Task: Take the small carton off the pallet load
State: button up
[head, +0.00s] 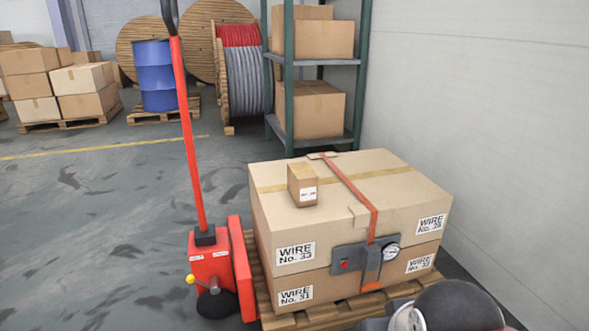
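The small carton (303,185) is a little brown box with a white label on its front. It stands upright on top of the pallet load (281,215), left of the orange strap (350,185). The load is large stacked cartons marked WIRE, on a wooden pallet (330,315). Nothing touches the small carton except the box top under it. A rounded dark and grey part of my arm shows at the bottom right, in front of the load. My gripper's fingers are not in view.
A grey panel with a gauge (391,252) sits on the load's front. A red pallet truck (212,262) with a tall handle stands close left. A green shelf rack (288,90) is behind, a wall (480,110) right. Floor at left is open.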

aim_at(303, 182)
jog(key=i+l+u, duration=0.25)
jog(key=i, duration=0.2)
jog(key=i+l+u, duration=0.2)
jog(key=i, duration=0.25)
jog(key=l, duration=0.1)
